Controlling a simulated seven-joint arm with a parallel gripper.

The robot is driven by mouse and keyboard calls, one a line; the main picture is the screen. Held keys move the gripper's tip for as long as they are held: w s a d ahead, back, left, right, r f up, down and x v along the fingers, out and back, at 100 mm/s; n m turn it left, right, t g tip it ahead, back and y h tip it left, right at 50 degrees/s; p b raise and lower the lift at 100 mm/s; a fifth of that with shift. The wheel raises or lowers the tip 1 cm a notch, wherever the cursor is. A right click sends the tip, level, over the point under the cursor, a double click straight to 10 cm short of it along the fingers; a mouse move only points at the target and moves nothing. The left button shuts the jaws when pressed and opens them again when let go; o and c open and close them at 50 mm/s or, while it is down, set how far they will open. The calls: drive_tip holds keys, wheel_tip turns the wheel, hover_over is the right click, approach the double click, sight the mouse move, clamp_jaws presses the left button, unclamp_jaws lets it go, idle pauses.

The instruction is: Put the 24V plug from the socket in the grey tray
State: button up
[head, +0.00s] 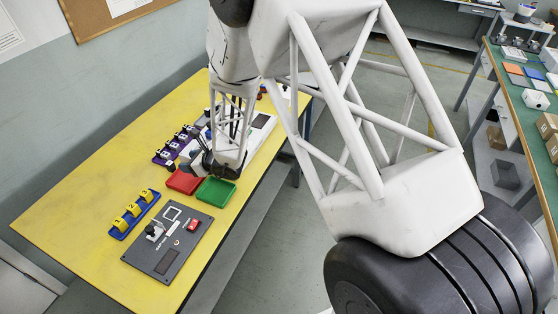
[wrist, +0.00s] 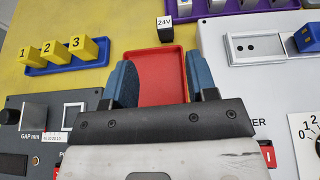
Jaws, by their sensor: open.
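The 24V plug (wrist: 165,28) is a small black block with a white label in the wrist view. It stands just beyond the far edge of the red tray, apart from my gripper. A silver socket plate (wrist: 258,46) on the white panel lies to its right. A blue plug (wrist: 308,38) sits at that plate's right end. My gripper (wrist: 160,75) is open, its two blue fingers apart above the red tray with nothing between them. In the head view my gripper (head: 226,168) hangs near the red and green trays. I cannot make out a grey tray in either view.
The red tray (head: 184,182) and green tray (head: 216,191) lie side by side on the yellow table (head: 80,222). A blue rack (wrist: 68,66) holds yellow numbered blocks. A purple rack (head: 162,159) stands further back. A dark control panel (head: 168,243) lies at the front.

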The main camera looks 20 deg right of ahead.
drive_tip(key=s+d+r+n+g, duration=0.2)
drive_tip(key=s+r+n+g, duration=0.4)
drive_tip(key=s+r+n, duration=1.05)
drive_tip(key=s+d+r+n+h, duration=0.3)
drive_tip(key=s+d+r, duration=0.1)
drive_tip(key=s, duration=0.4)
drive_tip(key=s+d+r+n+h, duration=0.3)
drive_tip(key=s+d+r, duration=0.2)
drive_tip(key=s+d, duration=0.2)
drive_tip(key=s+d+r+n+h, duration=0.4)
drive_tip(key=s+d, duration=0.2)
drive_tip(key=s, duration=0.3)
drive_tip(key=shift+s+d+r+g, duration=0.2)
drive_tip(key=shift+d+r+g, duration=0.05)
drive_tip(key=shift+r+g, duration=0.15)
drive_tip(key=shift+o, duration=0.4)
drive_tip(key=shift+w, duration=0.1)
